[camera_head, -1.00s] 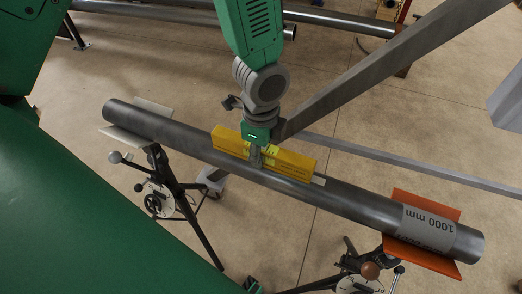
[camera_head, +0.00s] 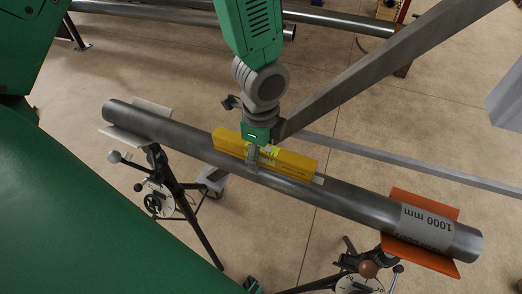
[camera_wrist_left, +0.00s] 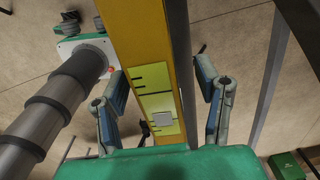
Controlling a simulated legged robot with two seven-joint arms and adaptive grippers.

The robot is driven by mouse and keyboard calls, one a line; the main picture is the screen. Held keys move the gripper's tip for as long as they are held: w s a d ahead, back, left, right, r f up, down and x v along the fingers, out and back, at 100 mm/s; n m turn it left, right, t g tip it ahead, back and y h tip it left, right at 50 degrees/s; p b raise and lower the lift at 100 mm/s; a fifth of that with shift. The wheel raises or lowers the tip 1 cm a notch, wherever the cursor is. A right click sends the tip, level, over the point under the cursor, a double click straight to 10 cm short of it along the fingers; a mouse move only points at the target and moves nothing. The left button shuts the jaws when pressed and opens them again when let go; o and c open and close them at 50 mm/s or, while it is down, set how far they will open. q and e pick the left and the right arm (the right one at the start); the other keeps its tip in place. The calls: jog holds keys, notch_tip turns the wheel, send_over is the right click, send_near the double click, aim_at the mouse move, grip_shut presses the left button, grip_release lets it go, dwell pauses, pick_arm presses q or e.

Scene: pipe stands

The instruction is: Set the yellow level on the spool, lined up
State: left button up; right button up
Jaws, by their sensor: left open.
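The grey pipe spool (camera_head: 345,200) lies across the head view, sloping down to the right. The yellow level (camera_head: 294,163) lies lengthwise along the spool's upper side, near its middle, and looks roughly parallel to it. My left gripper (camera_head: 256,157) is open and reaches down from above with its fingers astride the level. In the left wrist view the level (camera_wrist_left: 143,45) runs between the spread fingers (camera_wrist_left: 162,105), with gaps on both sides. The level's exact seating on the spool is partly hidden by the gripper. My right gripper is not in view.
A stand at left (camera_head: 172,182) and one at right (camera_head: 362,268) are under the spool. An orange cradle (camera_head: 420,257) is at its right end, beside a "1,000 mm" label. A grey beam (camera_head: 390,65) slants close to my left wrist. More pipes lie behind.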

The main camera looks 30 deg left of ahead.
pick_arm(q)
jog(key=shift+r, duration=0.1)
jog(key=shift+d+r+p, duration=0.15)
jog(key=shift+r+p, duration=0.4)
jog(key=shift+p, duration=0.1)
jog(key=r+p, duration=0.3)
jog(key=shift+a+r, duration=0.15)
jog(key=shift+a, duration=0.05)
jog(key=shift+r+p, duration=0.8)
jog(key=shift+p, duration=0.1)
jog(key=shift+d+f, duration=0.1)
